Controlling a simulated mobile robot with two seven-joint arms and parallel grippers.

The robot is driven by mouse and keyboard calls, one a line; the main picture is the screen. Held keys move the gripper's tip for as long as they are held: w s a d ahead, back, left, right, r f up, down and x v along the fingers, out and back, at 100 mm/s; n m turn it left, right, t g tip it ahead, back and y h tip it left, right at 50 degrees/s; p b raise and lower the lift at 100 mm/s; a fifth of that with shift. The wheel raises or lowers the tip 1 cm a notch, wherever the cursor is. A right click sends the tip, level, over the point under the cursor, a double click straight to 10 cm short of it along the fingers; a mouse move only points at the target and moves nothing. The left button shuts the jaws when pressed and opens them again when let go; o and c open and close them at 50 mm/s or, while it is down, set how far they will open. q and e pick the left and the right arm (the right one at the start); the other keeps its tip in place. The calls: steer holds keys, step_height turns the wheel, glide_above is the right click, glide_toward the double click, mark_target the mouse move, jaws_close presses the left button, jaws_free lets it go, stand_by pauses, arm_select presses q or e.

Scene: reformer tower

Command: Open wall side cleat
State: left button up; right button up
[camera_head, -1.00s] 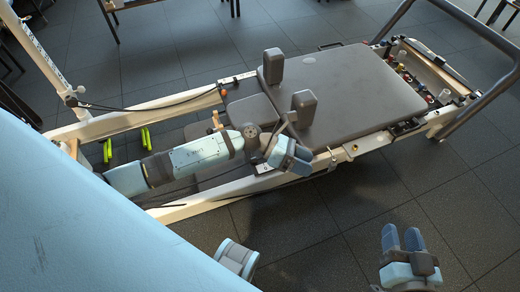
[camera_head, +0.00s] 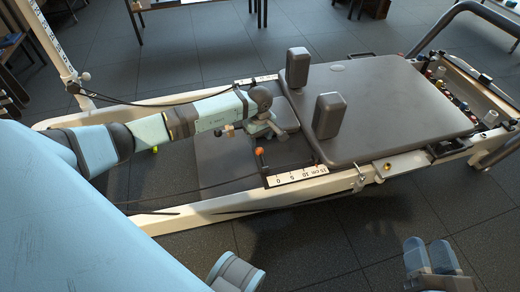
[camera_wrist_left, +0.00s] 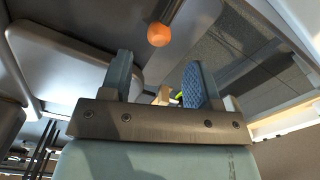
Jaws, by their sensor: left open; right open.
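An orange ball knob (camera_head: 259,152) on a dark stem stands at the near rail of the reformer, by a scale strip (camera_head: 293,175). An orange knob (camera_wrist_left: 158,34) also shows in the left wrist view, beyond the fingers. I cannot tell which cleat is the wall side one; the far one is not visible in the head view. My left gripper (camera_head: 264,126) is over the frame between the rails, behind the near knob. In the left wrist view its fingers (camera_wrist_left: 158,66) are apart, with nothing held. My right gripper (camera_head: 430,256) is open and empty above the floor.
The grey padded carriage (camera_head: 400,100) with two upright shoulder pads (camera_head: 328,115) lies right of my left gripper. A black rope (camera_head: 120,103) runs along the far rail. The near rail (camera_head: 200,215) borders open dark floor.

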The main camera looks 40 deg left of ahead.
mark_target(260, 149)
arm_select(q)
step_height(260, 149, down, 5)
steer(key=shift+f+b, duration=0.15)
steer(key=shift+b, duration=0.6)
steer(key=shift+f, duration=0.75)
arm_select(e)
steer(key=shift+f+n+g, duration=0.3)
steer(key=shift+f+g, duration=0.3)
steer(key=shift+f, duration=1)
arm_select(q)
jaws_close()
